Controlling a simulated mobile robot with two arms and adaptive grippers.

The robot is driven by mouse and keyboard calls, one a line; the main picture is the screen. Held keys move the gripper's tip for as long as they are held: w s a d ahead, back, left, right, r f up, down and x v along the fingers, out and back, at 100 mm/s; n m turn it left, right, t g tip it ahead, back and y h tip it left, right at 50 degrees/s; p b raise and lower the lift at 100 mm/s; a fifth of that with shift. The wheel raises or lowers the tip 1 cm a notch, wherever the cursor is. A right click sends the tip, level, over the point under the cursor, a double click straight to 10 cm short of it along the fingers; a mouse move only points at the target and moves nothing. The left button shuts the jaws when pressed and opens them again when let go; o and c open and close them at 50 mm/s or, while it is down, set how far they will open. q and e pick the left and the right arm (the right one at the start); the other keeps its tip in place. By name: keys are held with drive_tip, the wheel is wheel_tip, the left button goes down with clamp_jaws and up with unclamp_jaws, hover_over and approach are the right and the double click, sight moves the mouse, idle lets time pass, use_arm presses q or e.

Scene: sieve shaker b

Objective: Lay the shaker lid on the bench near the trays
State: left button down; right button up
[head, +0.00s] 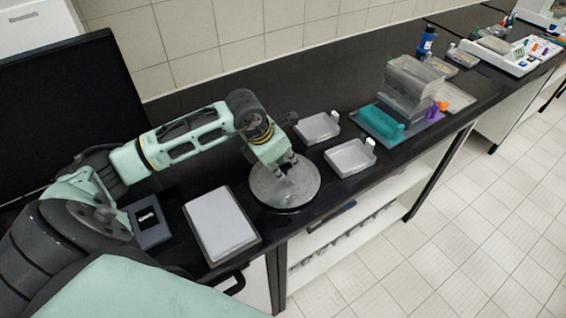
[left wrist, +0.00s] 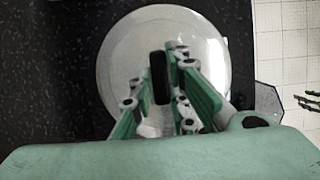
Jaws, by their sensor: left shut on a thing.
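The shaker lid (head: 300,189) is a round, pale grey disc near the front edge of the bench (head: 195,170), just left of the white trays. My left gripper (head: 287,170) points down at its middle and is shut on its knob. In the left wrist view the lid (left wrist: 112,62) shows as a pale disc with a dark upright handle (left wrist: 160,78) between the fingers of my left gripper (left wrist: 163,85). Whether the lid touches the bench is hard to tell. One white tray (head: 318,127) lies behind the lid and another white tray (head: 350,157) to its right. My right gripper is not seen.
A white flat-topped block (head: 220,224) and a dark box (head: 148,222) stand left of the lid. Stacked clear containers (head: 408,88) and a teal rack (head: 378,121) are farther right. A dark screen (head: 60,110) stands at the left. The bench's front edge runs close by the lid.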

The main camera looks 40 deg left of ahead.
use_arm(q)
drive_tip(key=c, duration=1.9)
unclamp_jaws()
drive_tip(key=shift+o, duration=1.1)
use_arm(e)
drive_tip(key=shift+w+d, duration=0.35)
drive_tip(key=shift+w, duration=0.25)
use_arm(q)
drive_tip(key=shift+r, duration=0.2)
drive_tip(key=b+v, duration=0.2)
drive_tip(key=v, duration=0.9)
drive_tip(key=shift+s+r+b, duration=0.2)
drive_tip(key=shift+r+b, duration=0.15)
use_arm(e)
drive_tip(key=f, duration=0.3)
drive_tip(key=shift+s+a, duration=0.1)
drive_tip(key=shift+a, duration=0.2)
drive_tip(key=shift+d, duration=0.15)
